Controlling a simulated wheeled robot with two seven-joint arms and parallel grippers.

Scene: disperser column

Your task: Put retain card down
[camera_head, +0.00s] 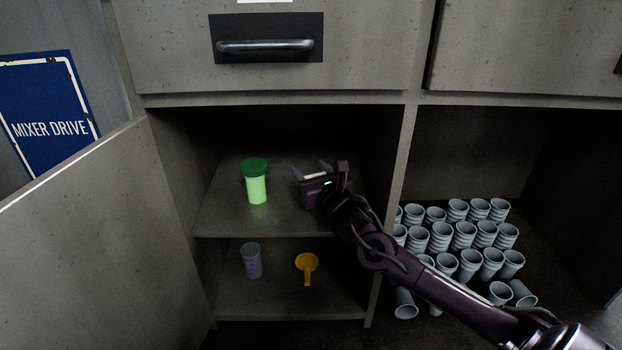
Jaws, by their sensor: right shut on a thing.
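My right gripper (312,172) reaches into the open cabinet from the lower right, over the right part of the upper shelf (222,218). It is shut on the retain card (315,176), which shows only as a thin pale strip between the fingers. Most of the card is hidden by the dark gripper, and I cannot tell if it touches the shelf. A light green jar with a dark green lid (256,182) stands upright on the same shelf, left of the gripper and apart from it. My left gripper is not in view.
The lower shelf (285,298) holds a grey cup with purple marks (251,260) and a yellow scoop (306,266). A drawer with a metal handle (266,46) is above. Several grey cups (464,236) fill the right compartment. An open door panel (90,240) stands at left.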

